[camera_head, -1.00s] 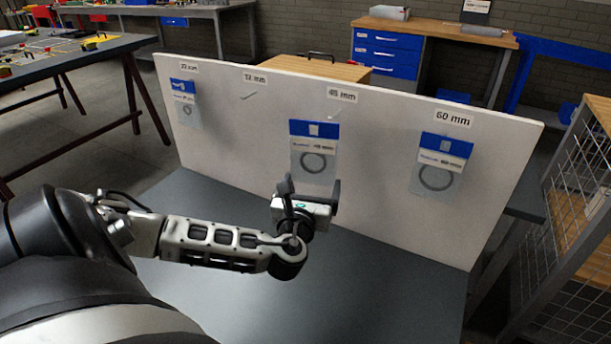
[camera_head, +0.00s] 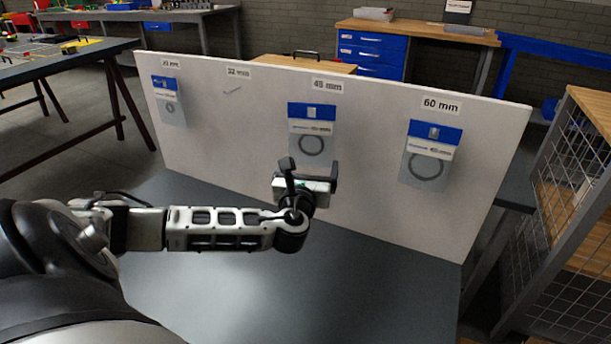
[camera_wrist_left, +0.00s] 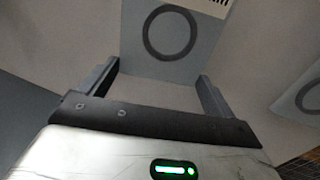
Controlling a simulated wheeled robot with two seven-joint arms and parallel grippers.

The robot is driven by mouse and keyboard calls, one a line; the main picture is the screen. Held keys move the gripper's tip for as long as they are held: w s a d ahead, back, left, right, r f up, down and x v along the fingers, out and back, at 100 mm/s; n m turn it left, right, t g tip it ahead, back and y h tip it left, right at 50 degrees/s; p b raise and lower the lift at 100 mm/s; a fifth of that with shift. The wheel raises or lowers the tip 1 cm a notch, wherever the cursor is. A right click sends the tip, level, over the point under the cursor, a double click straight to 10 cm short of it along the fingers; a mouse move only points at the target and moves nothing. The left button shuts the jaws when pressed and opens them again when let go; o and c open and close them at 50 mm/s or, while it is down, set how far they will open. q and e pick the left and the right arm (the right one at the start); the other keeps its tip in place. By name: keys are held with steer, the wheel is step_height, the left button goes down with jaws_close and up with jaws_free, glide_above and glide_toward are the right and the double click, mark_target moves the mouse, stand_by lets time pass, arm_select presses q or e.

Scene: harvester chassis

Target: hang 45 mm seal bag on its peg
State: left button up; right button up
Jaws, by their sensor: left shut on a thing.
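The 45 mm seal bag (camera_head: 312,145) has a blue header and a clear lower part with a dark ring. It hangs upright in front of the white board, just under the 45 mm label (camera_head: 328,86). My left gripper (camera_head: 311,168) is shut on the bag's lower part from below. In the left wrist view my fingers (camera_wrist_left: 156,84) stand at the two sides of the bag (camera_wrist_left: 165,62), with its ring above them. The 45 mm peg is hidden behind the header; I cannot tell whether it passes through the hole. My right gripper is not in view.
The white board (camera_head: 230,150) stands on a grey table (camera_head: 350,290). A 60 mm bag (camera_head: 432,152) hangs to the right and another bag (camera_head: 169,100) at the far left. The 32 mm peg (camera_head: 232,91) is bare. A wire-mesh rack (camera_head: 570,190) stands at the right.

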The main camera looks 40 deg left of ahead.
mark_target(315, 164)
arm_select(q)
steer(key=shift+w+a+f+b, duration=0.1)
steer(key=shift+w+a+b, duration=0.15)
steer(key=shift+w+b, duration=0.4)
steer(key=shift+w+a, duration=0.15)
steer(key=shift+w, duration=0.45)
steer(key=shift+w+a+b, duration=0.15)
steer(key=shift+w+b, duration=0.3)
steer(key=shift+w, duration=0.05)
steer(key=shift+w+a+f, duration=0.2)
steer(key=shift+w+f, duration=0.25)
steer(key=shift+w, duration=0.1)
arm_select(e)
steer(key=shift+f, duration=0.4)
arm_select(q)
steer(key=o, duration=0.8)
